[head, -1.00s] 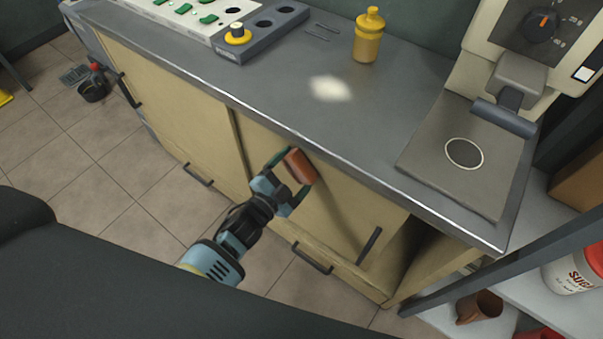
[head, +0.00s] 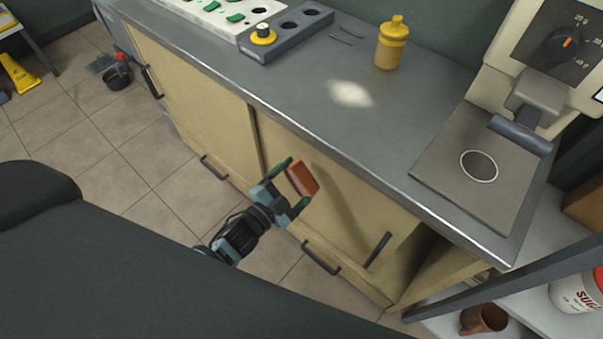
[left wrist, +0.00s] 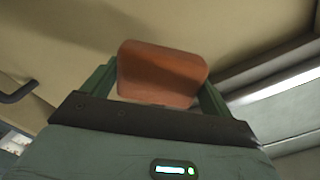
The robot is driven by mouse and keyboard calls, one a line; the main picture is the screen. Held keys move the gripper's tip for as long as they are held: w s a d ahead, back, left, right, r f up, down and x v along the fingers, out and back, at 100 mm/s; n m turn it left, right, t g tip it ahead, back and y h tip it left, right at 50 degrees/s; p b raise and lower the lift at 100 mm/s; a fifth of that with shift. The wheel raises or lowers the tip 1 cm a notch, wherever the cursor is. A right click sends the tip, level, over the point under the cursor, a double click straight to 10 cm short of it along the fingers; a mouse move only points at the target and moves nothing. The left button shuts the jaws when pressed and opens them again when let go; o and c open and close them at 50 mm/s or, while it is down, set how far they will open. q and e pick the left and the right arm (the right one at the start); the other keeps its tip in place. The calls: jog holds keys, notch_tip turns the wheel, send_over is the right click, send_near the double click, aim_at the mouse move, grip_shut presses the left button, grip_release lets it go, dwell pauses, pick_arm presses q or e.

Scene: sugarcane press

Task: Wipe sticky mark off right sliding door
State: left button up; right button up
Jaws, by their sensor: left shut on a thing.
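My left gripper (head: 288,184) is shut on a reddish-brown sponge-like block (head: 302,179) in front of the right sliding door (head: 338,205), near its upper left part. In the left wrist view the block (left wrist: 160,72) sits between the two green fingers, facing the tan door (left wrist: 70,40). I cannot tell whether the block touches the door. The right door has a dark vertical handle (head: 377,250) and stands short of the cabinet's right end, leaving an opening there. No sticky mark shows; the block and gripper may hide it. My right gripper is not in view.
The grey countertop (head: 300,75) juts over the doors just above the block. On it stand a yellow bottle (head: 391,45) and a press (head: 480,150); a whitish patch (head: 350,93) lies there.

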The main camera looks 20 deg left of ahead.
pick_arm(q)
jog(key=shift+s+a, duration=0.25)
jog(key=shift+s, duration=0.45)
jog(key=shift+p+v, duration=0.6)
jog(key=shift+v, duration=0.9)
